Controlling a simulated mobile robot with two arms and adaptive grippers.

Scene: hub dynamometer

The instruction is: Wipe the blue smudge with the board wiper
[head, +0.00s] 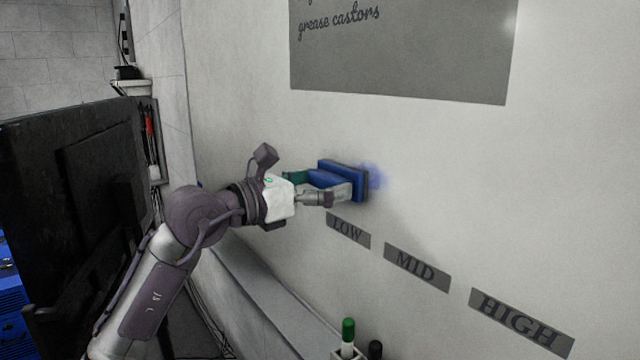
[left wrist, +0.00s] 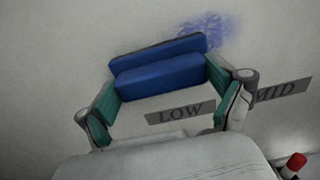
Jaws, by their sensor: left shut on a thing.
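The blue board wiper (head: 340,178) with a dark pad is in my left gripper (head: 318,188), which is shut on it. The pad faces the whiteboard and is at or very near its surface; I cannot tell if it touches. The blue smudge (head: 375,176) shows just right of the wiper in the head view, partly hidden behind it. In the left wrist view the wiper (left wrist: 158,70) lies between the green-padded fingers (left wrist: 160,92), and the smudge (left wrist: 212,33) shows beyond its upper right edge. My right gripper is not in view.
Grey labels LOW (head: 348,230), MID (head: 416,267) and HIGH (head: 521,319) sit below the smudge. A grey panel with writing (head: 400,55) is above. A holder with a green-capped marker (head: 347,338) stands on the ledge. A black screen (head: 80,220) is at the left.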

